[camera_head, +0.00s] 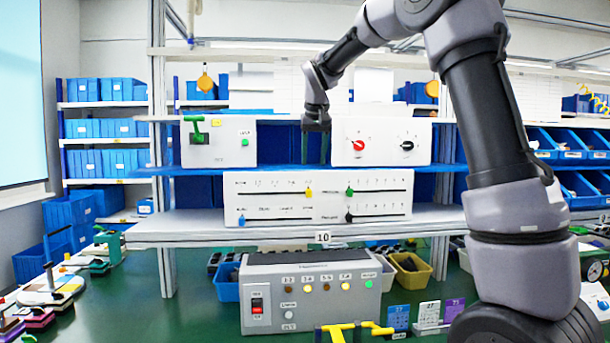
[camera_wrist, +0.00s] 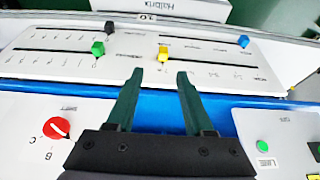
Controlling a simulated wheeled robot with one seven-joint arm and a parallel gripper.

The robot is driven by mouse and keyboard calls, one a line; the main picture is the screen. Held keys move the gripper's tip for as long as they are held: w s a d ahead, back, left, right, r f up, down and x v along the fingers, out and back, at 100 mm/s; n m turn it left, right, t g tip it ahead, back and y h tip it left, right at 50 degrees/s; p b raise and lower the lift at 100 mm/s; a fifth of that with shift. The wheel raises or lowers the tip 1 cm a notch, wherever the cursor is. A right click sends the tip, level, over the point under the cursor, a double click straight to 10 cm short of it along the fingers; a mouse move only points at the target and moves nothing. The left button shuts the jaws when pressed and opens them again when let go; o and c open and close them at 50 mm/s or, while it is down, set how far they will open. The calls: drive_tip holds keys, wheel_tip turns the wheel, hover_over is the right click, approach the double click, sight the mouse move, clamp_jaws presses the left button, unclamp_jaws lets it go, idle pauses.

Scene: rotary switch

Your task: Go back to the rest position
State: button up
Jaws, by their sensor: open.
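My gripper (camera_head: 316,150) hangs fingers-down at the upper shelf, in the gap between two white boxes. In the wrist view (camera_wrist: 160,76) its two dark green fingers are apart with nothing between them. The rotary switch box (camera_head: 384,157) stands just right of it, with a red knob (camera_head: 358,145) and a black knob (camera_head: 407,146). The red knob also shows at the left of the wrist view (camera_wrist: 57,128), apart from the fingers. The black knob is outside the wrist view.
Left of my gripper is a white box (camera_head: 220,158) with a green lever and green button. Below is a white slider panel (camera_head: 290,205) with several coloured sliders. A grey control box (camera_head: 310,308) stands on the green surface lower down. Blue bins (camera_head: 575,145) are at right.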

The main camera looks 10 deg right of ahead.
drive_tip(key=s+d+r+m+y, duration=0.1)
drive_tip(key=s+d+r, duration=0.1)
drive_tip(key=s+d, duration=0.45)
drive_tip(key=s+d+f+m+t, duration=0.1)
drive_tip(key=s+d+f, duration=0.1)
drive_tip(key=s, duration=1)
drive_tip(key=s+d+f+m+t+y, duration=0.1)
drive_tip(key=s+d+f+m, duration=0.1)
drive_tip(key=s, duration=1.1)
wheel_tip(320, 180, down, 2)
drive_tip(key=shift+s+d+f+t, duration=0.2)
drive_tip(key=shift+s+d+t, duration=0.15)
drive_tip(key=shift+d, duration=0.35)
